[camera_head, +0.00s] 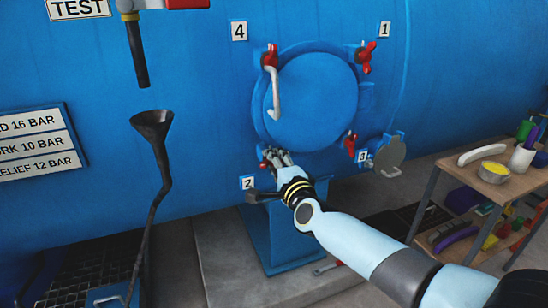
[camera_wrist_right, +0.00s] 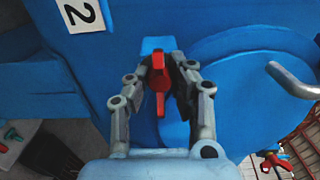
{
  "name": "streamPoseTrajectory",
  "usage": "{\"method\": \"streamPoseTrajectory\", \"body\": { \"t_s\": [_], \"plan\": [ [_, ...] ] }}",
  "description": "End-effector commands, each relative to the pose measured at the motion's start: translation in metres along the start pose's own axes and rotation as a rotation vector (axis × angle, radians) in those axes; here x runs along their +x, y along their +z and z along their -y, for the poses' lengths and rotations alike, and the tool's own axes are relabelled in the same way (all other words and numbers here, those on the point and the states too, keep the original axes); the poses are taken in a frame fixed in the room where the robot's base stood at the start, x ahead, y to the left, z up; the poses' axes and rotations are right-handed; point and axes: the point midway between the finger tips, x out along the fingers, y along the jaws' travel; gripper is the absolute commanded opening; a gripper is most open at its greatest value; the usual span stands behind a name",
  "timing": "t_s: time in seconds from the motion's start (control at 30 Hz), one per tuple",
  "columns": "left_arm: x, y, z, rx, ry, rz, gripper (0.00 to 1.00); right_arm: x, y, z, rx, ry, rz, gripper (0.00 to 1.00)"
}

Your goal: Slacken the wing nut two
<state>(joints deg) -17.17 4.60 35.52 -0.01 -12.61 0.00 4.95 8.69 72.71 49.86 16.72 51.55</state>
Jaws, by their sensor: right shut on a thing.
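The red wing nut two (camera_wrist_right: 159,84) sits at the lower left of the round blue door (camera_head: 310,105), beside the label "2" (camera_head: 248,182). The label also shows in the wrist view (camera_wrist_right: 82,13). My right gripper (camera_head: 273,157) reaches it from the lower right and hides most of it in the head view. In the wrist view the fingers of my right gripper (camera_wrist_right: 161,67) stand on both sides of the nut and are shut on it. The nut's wings stand nearly upright in that view. My left gripper is not in view.
Red wing nuts one (camera_head: 365,57), three (camera_head: 349,145) and four (camera_head: 270,57) sit around the door. A pale curved handle (camera_head: 276,95) crosses its left part. A dark funnel (camera_head: 152,125) stands at left. A wooden bench (camera_head: 485,180) with tools stands at right.

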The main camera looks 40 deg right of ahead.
Motion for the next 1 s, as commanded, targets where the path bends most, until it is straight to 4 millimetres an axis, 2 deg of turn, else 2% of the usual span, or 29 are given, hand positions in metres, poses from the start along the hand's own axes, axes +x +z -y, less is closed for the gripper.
{"method": "streamPoseTrajectory", "body": {
  "t_s": [0.7, 1.0],
  "plan": [
    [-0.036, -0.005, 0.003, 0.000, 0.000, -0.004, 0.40, -0.001, 0.001, 0.001, -0.675, 0.006, 0.003, 0.00],
    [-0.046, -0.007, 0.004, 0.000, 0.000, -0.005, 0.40, -0.001, 0.002, 0.000, -0.903, 0.006, 0.004, 0.00]
  ]
}}
